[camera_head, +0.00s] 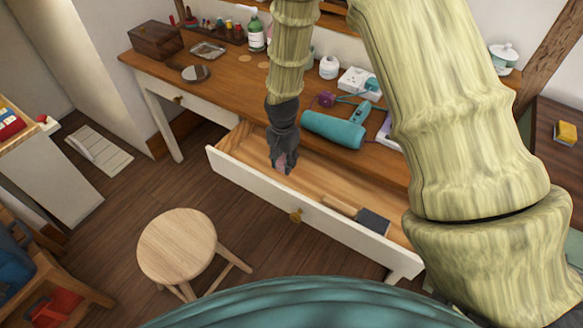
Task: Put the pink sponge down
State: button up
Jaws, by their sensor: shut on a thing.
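My gripper (284,168) points down over the open drawer (238,147) of the wooden desk. The rest of the sponge is hidden by the fingers. I cannot tell whether the sponge touches the drawer floor or hangs above it. A dark-headed brush or block (372,221) lies at the right end of the drawer.
A round stool (177,245) stands before the drawer. The drawer's left part is bare.

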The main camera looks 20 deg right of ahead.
aim_at(284, 179)
jog(key=shift+s+f, duration=0.25)
jog(key=shift+f, duration=0.05)
jog(key=w+f, duration=0.1)
jog(key=f, duration=0.1)
jog(key=shift+w+f, duration=0.4)
jog(key=shift+s+f, duration=0.35)
jog(key=shift+f, duration=0.15)
jog(key=f, duration=0.2)
jog(key=shift+w+f+p, duration=0.2)
jog(key=shift+f+p, duration=0.1)
jog(key=shift+f, duration=0.05)
jog(key=shift+s+r, duration=0.15)
jog(key=o, duration=0.7)
